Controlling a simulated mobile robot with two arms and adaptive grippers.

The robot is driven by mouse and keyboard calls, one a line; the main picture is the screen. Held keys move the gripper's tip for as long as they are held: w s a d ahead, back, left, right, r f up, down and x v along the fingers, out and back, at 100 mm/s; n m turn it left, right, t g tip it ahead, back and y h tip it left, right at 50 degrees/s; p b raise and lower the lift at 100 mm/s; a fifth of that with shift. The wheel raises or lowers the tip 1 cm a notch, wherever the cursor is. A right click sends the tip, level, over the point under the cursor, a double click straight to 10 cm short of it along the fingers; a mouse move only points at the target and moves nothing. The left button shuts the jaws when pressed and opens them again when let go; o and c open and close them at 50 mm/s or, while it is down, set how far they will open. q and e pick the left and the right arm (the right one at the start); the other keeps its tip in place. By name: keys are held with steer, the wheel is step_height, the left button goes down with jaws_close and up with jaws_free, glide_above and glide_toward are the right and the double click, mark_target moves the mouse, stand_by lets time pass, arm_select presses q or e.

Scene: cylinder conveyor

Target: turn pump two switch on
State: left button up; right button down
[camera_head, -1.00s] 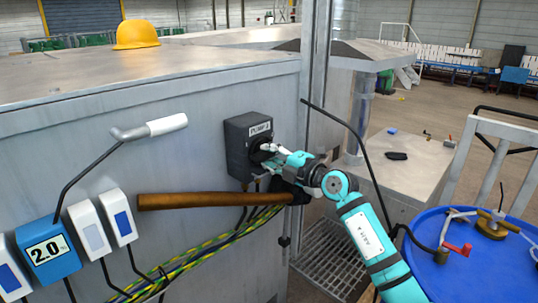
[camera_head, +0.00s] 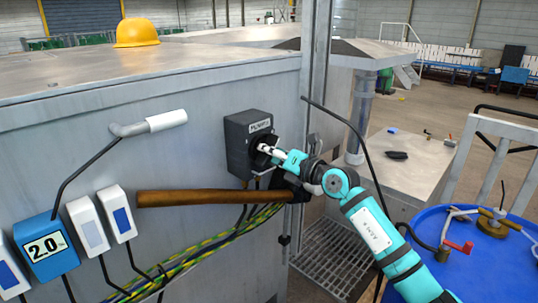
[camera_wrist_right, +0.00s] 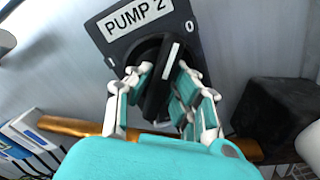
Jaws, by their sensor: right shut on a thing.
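The pump two switch is a dark box (camera_head: 240,142) on the grey cabinet wall, labelled PUMP 2 in the right wrist view (camera_wrist_right: 138,20). Its round black knob (camera_wrist_right: 160,75) has a raised bar with a white line, which leans a little right of upright in that view. A 0 mark shows right of the knob and another mark left of it. My right gripper (camera_head: 268,150) is shut on the knob, with its white and teal fingers on both sides of the bar. My left gripper is not in view.
A brown wooden handle (camera_head: 205,198) sticks out below the switch, beside a black block (camera_wrist_right: 275,112). Yellow-green cables (camera_head: 205,255) run lower. A blue drum (camera_head: 455,270) with valves stands at right. A yellow helmet (camera_head: 137,33) lies on the cabinet top.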

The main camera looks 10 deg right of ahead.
steer(key=n, duration=0.1)
steer(key=n+b, duration=0.2)
steer(key=shift+f+n, duration=0.25)
steer(key=shift+n, duration=0.15)
steer(key=shift+r+n+b, duration=0.1)
steer(key=shift+n+b, duration=1.7)
steer(key=shift+n, duration=0.3)
steer(key=c, duration=1.3)
jaws_free()
steer(key=shift+o, duration=0.2)
steer(key=shift+r, duration=0.1)
steer(key=v, duration=1.2)
